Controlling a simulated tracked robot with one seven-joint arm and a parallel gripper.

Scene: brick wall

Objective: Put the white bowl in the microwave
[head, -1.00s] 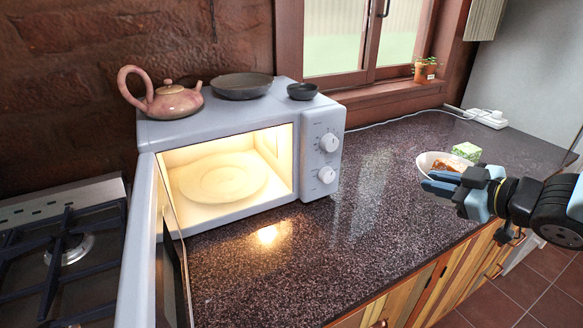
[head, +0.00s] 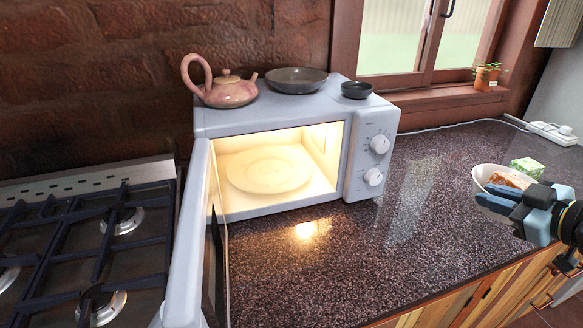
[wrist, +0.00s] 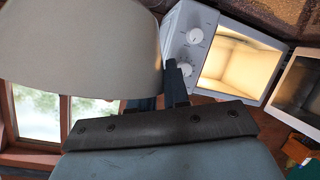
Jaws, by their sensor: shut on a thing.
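The white bowl (head: 484,174) is at the right of the head view, with a brownish piece of food (head: 512,179) showing at its rim. My gripper (head: 497,201) is shut on the bowl's near side. In the wrist view the bowl's pale outer wall (wrist: 80,45) fills the upper left, beside my dark fingers (wrist: 176,85). The microwave (head: 372,150) stands on the counter left of the bowl. Its door (head: 203,235) is swung open toward the front left. Its lit inside holds only a round plate (head: 268,170).
A teapot (head: 230,92), a dark dish (head: 297,79) and a small dark bowl (head: 357,90) stand on the microwave. A gas stove (head: 90,250) is at left. The counter (head: 370,245) before the microwave is clear.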

